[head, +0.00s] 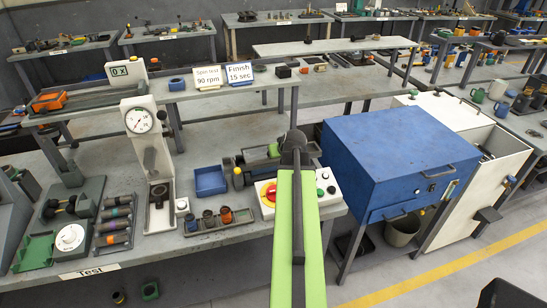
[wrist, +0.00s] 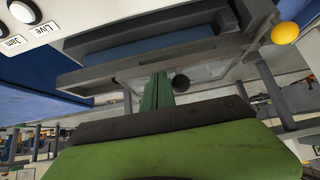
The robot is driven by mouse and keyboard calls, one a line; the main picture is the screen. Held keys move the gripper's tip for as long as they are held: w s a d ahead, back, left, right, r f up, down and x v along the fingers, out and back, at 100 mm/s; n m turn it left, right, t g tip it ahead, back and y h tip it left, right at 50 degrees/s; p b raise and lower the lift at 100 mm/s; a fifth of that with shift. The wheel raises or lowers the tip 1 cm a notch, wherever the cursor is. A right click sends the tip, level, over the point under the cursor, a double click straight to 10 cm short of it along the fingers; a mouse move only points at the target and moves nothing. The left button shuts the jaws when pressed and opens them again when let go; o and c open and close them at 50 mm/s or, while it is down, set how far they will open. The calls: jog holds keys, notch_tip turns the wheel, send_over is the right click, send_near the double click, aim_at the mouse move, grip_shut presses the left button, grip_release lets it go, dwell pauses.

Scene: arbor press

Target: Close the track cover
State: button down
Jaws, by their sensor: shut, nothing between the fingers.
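In the wrist view, long grey rails (wrist: 150,50) run across the top. A pale, see-through sheet, which looks like the track cover (wrist: 212,72), lies beside them; how far it is open I cannot tell. A yellow knob (wrist: 285,33) is at the right; a yellow knob also shows at the unit's left in the head view (head: 237,171). My gripper (head: 293,140) is shut and empty, over the track unit; contact is unclear.
A white control box (head: 268,193) with a red stop button stands in front of the unit. A blue tray (head: 210,180) and a rack of small cylinders (head: 225,216) are to the left. A large blue cabinet (head: 395,150) stands close on the right.

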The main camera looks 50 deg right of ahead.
jog(key=shift+s+a+f+b, duration=0.25)
jog(key=shift+s+f+b, duration=0.1)
jog(key=shift+f+b, duration=0.25)
jog(key=shift+s+a+f+b, duration=0.2)
jog(key=shift+s+f+b, duration=0.1)
jog(key=shift+f+b, duration=0.3)
